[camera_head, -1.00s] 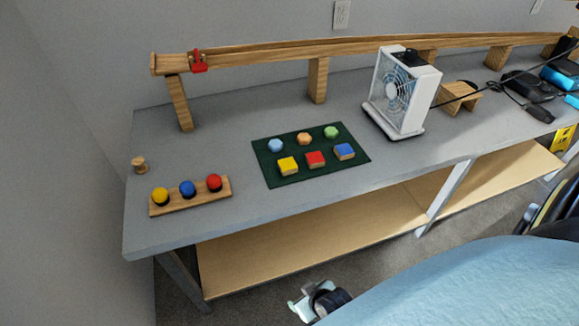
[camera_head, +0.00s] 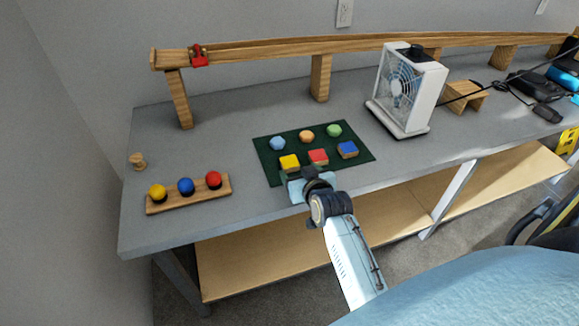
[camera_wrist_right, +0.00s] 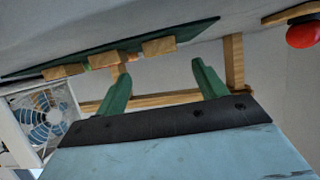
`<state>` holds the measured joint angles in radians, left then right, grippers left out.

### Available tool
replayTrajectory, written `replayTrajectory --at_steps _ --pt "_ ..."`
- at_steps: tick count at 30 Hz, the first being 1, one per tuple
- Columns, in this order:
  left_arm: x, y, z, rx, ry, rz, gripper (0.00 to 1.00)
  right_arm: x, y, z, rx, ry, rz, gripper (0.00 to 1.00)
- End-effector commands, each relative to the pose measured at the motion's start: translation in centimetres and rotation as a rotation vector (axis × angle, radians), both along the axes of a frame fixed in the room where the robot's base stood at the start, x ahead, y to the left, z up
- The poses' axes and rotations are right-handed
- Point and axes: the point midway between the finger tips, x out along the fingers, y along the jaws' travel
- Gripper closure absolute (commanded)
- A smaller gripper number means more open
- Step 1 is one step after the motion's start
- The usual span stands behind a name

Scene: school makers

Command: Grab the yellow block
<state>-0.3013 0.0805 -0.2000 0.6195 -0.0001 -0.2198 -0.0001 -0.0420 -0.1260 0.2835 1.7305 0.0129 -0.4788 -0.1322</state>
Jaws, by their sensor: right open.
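The yellow block (camera_head: 289,162) sits at the front left of the dark green mat (camera_head: 262,150) on the grey table. A red block (camera_head: 318,156) is just to its right, and a blue block (camera_head: 347,149) is farther right. My right gripper (camera_head: 304,175) is open at the mat's front edge, close in front of the yellow and red blocks. In the right wrist view the open green fingers (camera_wrist_right: 161,70) have nothing between them. The nearest wooden block side (camera_wrist_right: 158,47) lies beyond the gap; its coloured top is hidden there. My left gripper is not in view.
Three round-topped pieces, blue (camera_head: 277,143), orange (camera_head: 306,136) and green (camera_head: 334,130), form the mat's back row. A button board (camera_head: 205,201) is at left. A white fan (camera_head: 428,100) stands at right. A wooden ramp (camera_head: 320,78) runs behind.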

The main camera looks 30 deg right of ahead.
Motion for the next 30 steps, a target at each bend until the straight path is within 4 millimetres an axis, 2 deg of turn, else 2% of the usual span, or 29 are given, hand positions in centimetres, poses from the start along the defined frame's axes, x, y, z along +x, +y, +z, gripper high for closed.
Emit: replayTrajectory --at_steps 11,18,26,27,30 --pt "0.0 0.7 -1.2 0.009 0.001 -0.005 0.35 3.0 -0.5 -1.9 0.002 -0.001 0.0 0.29" --pt "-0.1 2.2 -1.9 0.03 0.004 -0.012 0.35 5.4 -1.1 -3.1 0.0 0.0 0.0 0.29" --pt "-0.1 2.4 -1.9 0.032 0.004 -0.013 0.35 5.6 -1.1 -3.2 0.0 0.001 0.0 0.29" --pt "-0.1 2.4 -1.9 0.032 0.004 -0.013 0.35 5.6 -1.1 -3.2 0.0 0.001 0.0 0.3" --pt "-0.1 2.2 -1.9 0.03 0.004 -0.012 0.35 5.6 -1.1 -3.2 0.0 0.001 0.0 0.44"
